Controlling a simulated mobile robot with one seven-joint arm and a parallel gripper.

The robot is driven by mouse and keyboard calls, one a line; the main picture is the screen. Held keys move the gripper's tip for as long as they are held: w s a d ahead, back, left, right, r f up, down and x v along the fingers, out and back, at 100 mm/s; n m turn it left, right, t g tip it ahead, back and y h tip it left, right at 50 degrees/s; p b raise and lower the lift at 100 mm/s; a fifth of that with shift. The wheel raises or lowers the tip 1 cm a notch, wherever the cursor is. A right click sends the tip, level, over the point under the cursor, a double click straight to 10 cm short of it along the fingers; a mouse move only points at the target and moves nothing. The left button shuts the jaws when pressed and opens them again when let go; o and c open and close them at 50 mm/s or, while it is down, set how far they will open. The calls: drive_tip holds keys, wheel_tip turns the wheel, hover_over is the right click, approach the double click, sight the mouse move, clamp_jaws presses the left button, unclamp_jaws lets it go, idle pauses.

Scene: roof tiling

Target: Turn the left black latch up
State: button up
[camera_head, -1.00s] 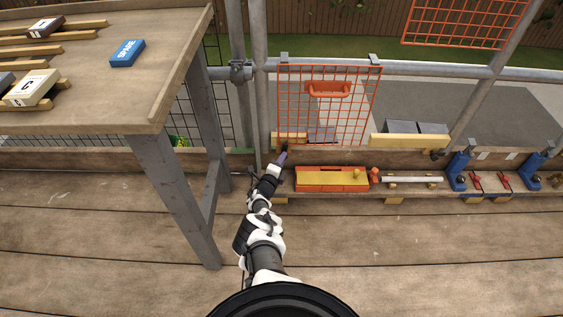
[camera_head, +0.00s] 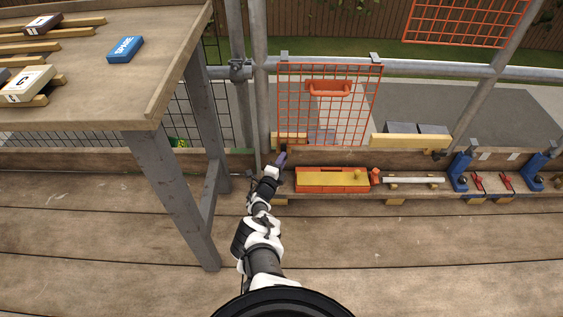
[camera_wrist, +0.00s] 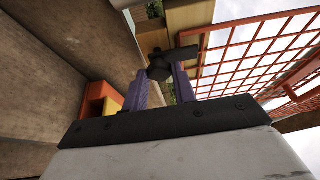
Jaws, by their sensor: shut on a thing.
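The left black latch (camera_wrist: 161,67) shows in the wrist view as a dark round hub with a bar. It sits between the tips of my purple fingers. My gripper (camera_wrist: 160,84) is shut on it. In the head view, my gripper (camera_head: 281,159) is at the lower left corner of the orange mesh panel (camera_head: 329,104), by the toe board. The latch is mostly hidden there by my fingers. The right black latch (camera_head: 437,154) is on the same board, farther right, below a yellow wood block.
An orange tray (camera_head: 332,187) is just right of my gripper, with a hammer (camera_head: 412,180) and blue clamps (camera_head: 458,172) beyond it. A wooden table (camera_head: 110,105) with a blue spare block (camera_head: 125,49) stands left. The deck in front is clear.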

drive_tip(key=o, duration=1)
drive_tip(key=shift+p+v, duration=4.55)
drive_tip(key=shift+v, duration=2.35)
drive_tip(key=shift+d, duration=0.1)
